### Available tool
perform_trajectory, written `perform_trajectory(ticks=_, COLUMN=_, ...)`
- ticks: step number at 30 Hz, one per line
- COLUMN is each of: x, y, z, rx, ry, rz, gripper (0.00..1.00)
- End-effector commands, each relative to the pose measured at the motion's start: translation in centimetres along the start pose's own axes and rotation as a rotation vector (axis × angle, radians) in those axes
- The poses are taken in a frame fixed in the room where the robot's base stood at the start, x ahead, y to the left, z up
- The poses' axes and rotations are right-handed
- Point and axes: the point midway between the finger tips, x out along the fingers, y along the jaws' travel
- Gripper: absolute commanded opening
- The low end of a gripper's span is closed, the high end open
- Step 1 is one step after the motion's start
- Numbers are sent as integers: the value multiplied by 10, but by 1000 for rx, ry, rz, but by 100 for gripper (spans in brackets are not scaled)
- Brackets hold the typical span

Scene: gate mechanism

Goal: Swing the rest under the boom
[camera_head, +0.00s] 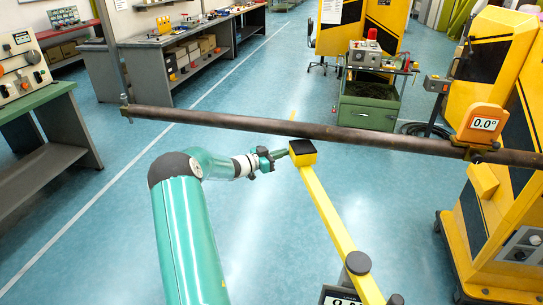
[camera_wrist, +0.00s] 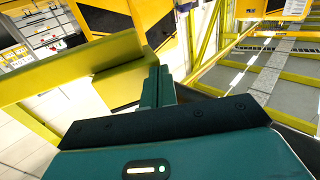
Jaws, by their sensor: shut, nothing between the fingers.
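The boom (camera_head: 240,124) is a long brown bar running level across the head view. The rest is a yellow arm (camera_head: 330,218) with a black-topped pad (camera_head: 303,152) at its far end. The pad shows just on the near side of the boom; whether any of it lies beneath is unclear. My gripper (camera_head: 283,153) is shut and empty at the pad's left side, touching or very close to it. In the wrist view the green fingers (camera_wrist: 158,86) are together beside a yellow beam (camera_wrist: 70,70), apparently the rest.
An orange 0.0° display (camera_head: 484,123) sits on the boom's right end. A yellow and black cabinet (camera_head: 500,235) stands at right. A green cart (camera_head: 370,100) stands beyond the boom, with workbenches (camera_head: 190,45) at the back left. The floor left of the rest is clear.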

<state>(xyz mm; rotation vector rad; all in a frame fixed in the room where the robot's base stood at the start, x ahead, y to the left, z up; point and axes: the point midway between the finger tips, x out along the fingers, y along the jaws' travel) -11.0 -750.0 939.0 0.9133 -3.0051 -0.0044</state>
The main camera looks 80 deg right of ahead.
Motion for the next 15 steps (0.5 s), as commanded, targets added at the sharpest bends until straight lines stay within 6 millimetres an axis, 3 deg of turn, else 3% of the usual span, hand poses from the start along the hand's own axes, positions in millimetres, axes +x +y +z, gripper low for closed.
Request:
perform_trajectory(ticks=6, x=57, y=16, z=0, rx=3, ry=1, rz=112, gripper=0)
perform_trajectory(ticks=15, x=155, y=54, z=0, rx=0, ry=1, rz=106, gripper=0)
